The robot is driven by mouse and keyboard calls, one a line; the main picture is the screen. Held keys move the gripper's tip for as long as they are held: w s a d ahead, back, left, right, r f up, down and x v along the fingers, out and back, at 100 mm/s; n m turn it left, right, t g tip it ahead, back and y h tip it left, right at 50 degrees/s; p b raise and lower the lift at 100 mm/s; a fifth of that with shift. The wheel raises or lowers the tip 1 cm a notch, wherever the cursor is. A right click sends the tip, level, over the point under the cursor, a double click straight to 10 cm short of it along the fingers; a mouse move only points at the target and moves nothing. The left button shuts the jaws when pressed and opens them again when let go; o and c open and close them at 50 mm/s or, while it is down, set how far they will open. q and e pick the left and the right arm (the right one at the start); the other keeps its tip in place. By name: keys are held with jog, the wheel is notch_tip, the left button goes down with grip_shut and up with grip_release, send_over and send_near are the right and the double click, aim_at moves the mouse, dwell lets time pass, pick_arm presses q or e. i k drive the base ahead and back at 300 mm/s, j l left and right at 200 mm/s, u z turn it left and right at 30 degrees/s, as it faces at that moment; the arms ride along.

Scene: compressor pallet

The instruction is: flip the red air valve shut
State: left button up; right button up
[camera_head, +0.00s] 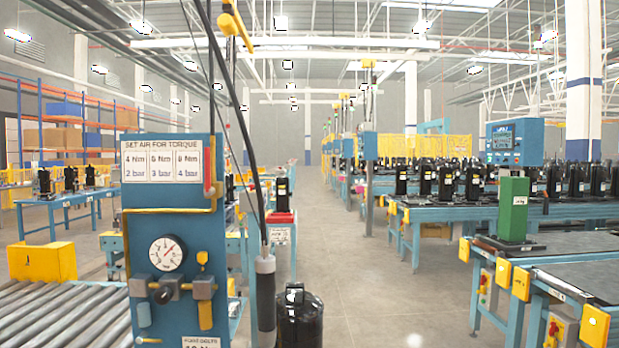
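A blue air panel (140,225) stands at the left of the head view. A red valve handle (208,172) is at its upper right edge, beside the end of a yellow pipe (165,210). The handle looks roughly upright, along the panel's edge; its exact setting is too small to tell. A round white pressure gauge (167,252) sits lower on the panel, above a grey regulator fitting (168,290). Neither of my grippers shows in this view.
A dark tool with a grey collar (265,264) hangs on a cable just right of the panel. A black compressor (300,318) stands beside it. A roller conveyor (60,315) is at lower left. Blue workbenches (560,262) line the right. The middle aisle floor is clear.

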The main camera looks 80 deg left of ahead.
aim_at(209, 191)
jog(key=u, duration=3.1)
